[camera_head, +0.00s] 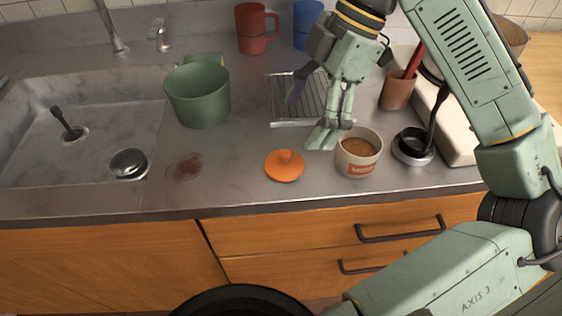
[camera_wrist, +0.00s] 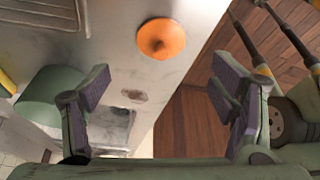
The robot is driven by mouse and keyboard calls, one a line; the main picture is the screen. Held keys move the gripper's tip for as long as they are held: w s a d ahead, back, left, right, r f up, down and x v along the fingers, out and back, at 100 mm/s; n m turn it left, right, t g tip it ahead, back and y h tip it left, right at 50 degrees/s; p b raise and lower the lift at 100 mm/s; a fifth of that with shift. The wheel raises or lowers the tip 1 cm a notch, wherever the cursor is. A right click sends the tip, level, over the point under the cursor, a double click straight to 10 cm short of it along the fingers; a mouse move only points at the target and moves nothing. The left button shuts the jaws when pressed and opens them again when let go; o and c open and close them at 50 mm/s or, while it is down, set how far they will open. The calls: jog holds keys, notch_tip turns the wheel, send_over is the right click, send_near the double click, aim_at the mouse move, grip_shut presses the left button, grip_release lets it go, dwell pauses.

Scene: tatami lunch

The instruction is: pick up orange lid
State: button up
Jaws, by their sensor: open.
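The orange lid (camera_head: 284,166) is a round disc with a small knob on top. It lies knob up on the grey counter near the front edge, apart from other things. In the wrist view the lid (camera_wrist: 161,39) shows at the top middle, beyond my fingertips. My gripper (camera_head: 308,112) is above the counter, behind the lid and a little to its right in the head view. In the wrist view the two fingers of my gripper (camera_wrist: 166,85) are wide apart with nothing between them. It is not touching the lid.
A cup of brown contents (camera_head: 358,152) stands right of the lid. A wire rack (camera_head: 297,121) lies behind. A green pot (camera_head: 198,97) stands back left, with the sink (camera_head: 100,150) beyond. Counter around the lid is clear.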

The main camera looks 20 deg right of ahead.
aim_at(286, 152)
jog(key=x, duration=0.8)
jog(key=shift+a+f+p, duration=0.2)
jog(key=shift+a+p, duration=0.1)
jog(key=shift+a, duration=0.15)
jog(key=shift+c, duration=0.3)
jog(key=c, duration=0.8)
